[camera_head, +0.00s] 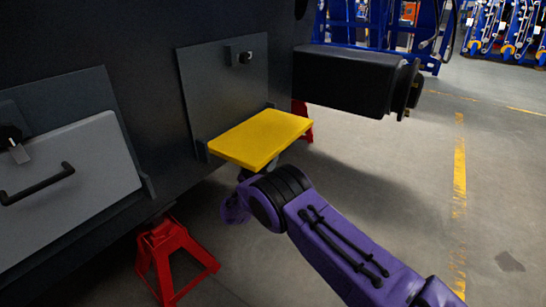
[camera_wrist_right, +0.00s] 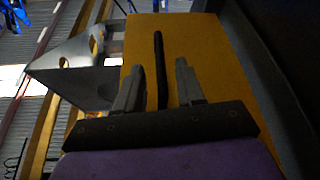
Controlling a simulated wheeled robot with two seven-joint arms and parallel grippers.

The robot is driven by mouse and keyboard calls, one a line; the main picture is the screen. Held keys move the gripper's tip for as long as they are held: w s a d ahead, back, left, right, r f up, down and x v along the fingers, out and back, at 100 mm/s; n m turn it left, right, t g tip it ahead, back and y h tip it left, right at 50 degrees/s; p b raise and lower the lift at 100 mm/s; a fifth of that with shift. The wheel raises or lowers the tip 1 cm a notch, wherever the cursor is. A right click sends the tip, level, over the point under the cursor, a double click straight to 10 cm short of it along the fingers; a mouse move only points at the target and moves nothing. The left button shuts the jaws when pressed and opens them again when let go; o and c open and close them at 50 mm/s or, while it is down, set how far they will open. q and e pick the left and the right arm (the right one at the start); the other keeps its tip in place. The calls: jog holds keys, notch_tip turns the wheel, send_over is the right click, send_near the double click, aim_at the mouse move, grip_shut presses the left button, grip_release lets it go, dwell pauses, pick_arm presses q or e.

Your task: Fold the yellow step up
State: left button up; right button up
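The yellow step (camera_head: 262,137) stands out flat, roughly level, from a dark mounting plate (camera_head: 222,88) on the chassis side in the head view. My right arm comes in from the lower right, and its hand is under the step, mostly hidden there. In the right wrist view the step's underside (camera_wrist_right: 215,60) fills the middle, with a black bar handle (camera_wrist_right: 158,45) on it. My right gripper (camera_wrist_right: 158,66) is open, with one finger on each side of the handle and gaps visible on both sides. My left gripper is not in view.
A black latch (camera_head: 240,55) sits on the plate above the step. A black box-like part (camera_head: 355,80) juts out to the right. A grey panel with a handle (camera_head: 70,180) is at left. Red jack stands (camera_head: 172,255) support the chassis. Floor at right is clear.

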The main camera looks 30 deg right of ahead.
jog(key=x, duration=0.4)
jog(key=shift+d+b, duration=0.15)
jog(key=shift+b, duration=0.25)
grip_shut()
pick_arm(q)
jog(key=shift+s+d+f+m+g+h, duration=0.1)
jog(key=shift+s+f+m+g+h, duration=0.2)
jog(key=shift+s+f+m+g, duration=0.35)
pick_arm(e)
jog(key=shift+r, duration=0.1)
